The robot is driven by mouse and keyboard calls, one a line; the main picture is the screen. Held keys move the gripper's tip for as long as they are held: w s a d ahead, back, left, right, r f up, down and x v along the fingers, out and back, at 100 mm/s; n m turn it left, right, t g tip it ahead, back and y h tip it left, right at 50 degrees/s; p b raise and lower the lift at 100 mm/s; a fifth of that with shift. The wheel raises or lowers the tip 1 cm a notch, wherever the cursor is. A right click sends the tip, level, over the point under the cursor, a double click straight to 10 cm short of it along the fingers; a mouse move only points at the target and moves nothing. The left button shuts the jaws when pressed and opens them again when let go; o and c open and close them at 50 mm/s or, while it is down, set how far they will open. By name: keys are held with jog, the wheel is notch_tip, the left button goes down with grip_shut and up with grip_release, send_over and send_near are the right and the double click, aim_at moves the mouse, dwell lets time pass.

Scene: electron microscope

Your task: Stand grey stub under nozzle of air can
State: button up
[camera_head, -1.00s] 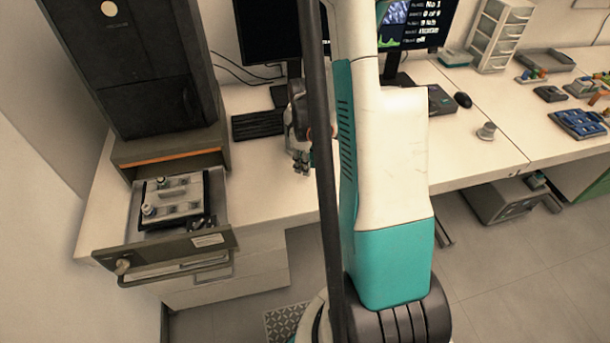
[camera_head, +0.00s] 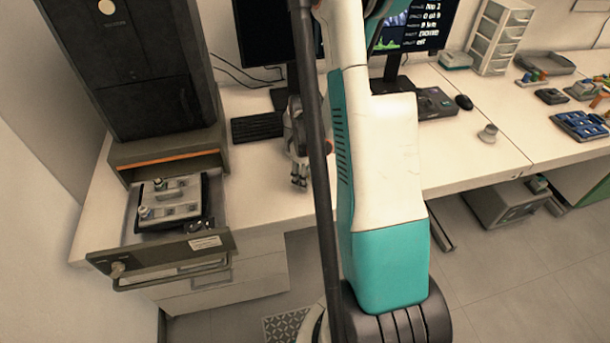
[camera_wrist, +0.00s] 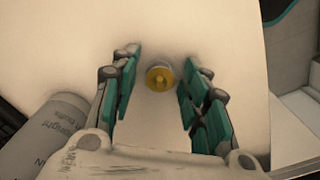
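In the wrist view a small round piece (camera_wrist: 160,77) with a grey rim and a yellow-gold middle is on the pale tabletop. I cannot tell whether it is the grey stub. My gripper (camera_wrist: 163,68) is open, with a finger on each side of this piece and a gap on both sides. A grey cylinder with printed lettering (camera_wrist: 58,130), perhaps the air can, is at the lower left of the wrist view, partly cut off. Its nozzle cannot be made out. In the head view my gripper (camera_head: 299,181) is over the front of the desk, partly behind my arm.
An open drawer (camera_head: 108,262) holding a tray with small parts (camera_head: 172,203) juts out at left. A keyboard (camera_head: 257,127) lies behind my gripper. A small grey round object (camera_head: 488,133) stands on the desk at right. Desk surface around it is clear.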

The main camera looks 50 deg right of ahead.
jog(key=shift+r, duration=0.15)
notch_tip(320, 180, up, 12)
jog(key=p, duration=0.5)
